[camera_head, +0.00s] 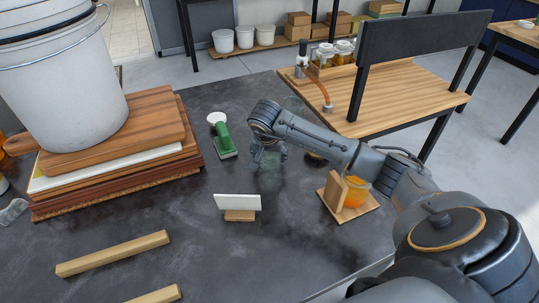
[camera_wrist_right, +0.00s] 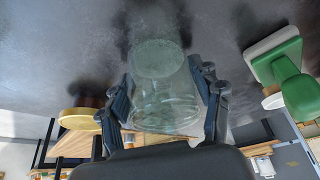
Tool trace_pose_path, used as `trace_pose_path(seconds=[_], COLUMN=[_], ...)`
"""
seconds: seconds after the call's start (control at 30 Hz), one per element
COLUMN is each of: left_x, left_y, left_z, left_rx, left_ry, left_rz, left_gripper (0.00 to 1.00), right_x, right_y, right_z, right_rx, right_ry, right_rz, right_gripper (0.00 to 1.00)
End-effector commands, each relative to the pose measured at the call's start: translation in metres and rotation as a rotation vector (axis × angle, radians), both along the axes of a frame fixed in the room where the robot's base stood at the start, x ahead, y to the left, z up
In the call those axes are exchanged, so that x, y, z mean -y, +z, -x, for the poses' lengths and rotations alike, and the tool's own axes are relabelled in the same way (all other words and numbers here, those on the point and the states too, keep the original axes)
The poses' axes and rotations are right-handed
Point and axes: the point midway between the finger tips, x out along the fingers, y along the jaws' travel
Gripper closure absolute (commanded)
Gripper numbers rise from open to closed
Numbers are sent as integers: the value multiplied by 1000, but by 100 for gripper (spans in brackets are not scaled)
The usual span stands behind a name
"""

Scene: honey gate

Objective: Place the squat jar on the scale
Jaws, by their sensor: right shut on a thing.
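My right gripper (camera_head: 268,156) is shut on a clear, empty-looking glass jar, over the middle of the dark table. In the right wrist view the jar (camera_wrist_right: 165,98) sits between the two fingers (camera_wrist_right: 165,95), and I see the table through it. It looks wide and short, so I take it for the squat jar. In the head view the glass is barely visible, so I cannot tell whether it touches the table. I cannot identify a scale for certain. A white plate on a wooden block (camera_head: 238,203) stands in front of the gripper. My left gripper is not in view.
A green-handled tool (camera_head: 223,142) lies left of the gripper. Stacked boards (camera_head: 110,185) carry a white bucket (camera_head: 65,85) at left. Wooden bars (camera_head: 112,253) lie in front.

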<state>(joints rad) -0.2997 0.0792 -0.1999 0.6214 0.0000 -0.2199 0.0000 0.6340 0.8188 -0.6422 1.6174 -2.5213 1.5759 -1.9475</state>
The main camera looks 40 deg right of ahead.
Motion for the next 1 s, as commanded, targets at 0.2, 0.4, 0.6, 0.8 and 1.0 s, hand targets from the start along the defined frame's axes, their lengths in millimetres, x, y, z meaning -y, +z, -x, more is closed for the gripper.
trace_pose_path(seconds=[0.2, 0.4, 0.6, 0.8, 1.0], left_x=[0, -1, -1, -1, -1], left_y=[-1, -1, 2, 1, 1], left_z=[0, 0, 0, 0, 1], left_rx=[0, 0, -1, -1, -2], left_ry=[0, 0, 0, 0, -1], left_rz=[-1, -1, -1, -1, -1], left_gripper=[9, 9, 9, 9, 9], right_x=[0, 0, -1, -10, -22], right_y=[-1, -1, 7, 41, 80], right_z=[0, 0, 1, 10, 22], right_rx=[0, -1, 1, 5, 5], right_ry=[0, 0, 0, 2, 2], right_rz=[0, -1, 0, 0, 1], right_gripper=[13, 13, 13, 13, 13])
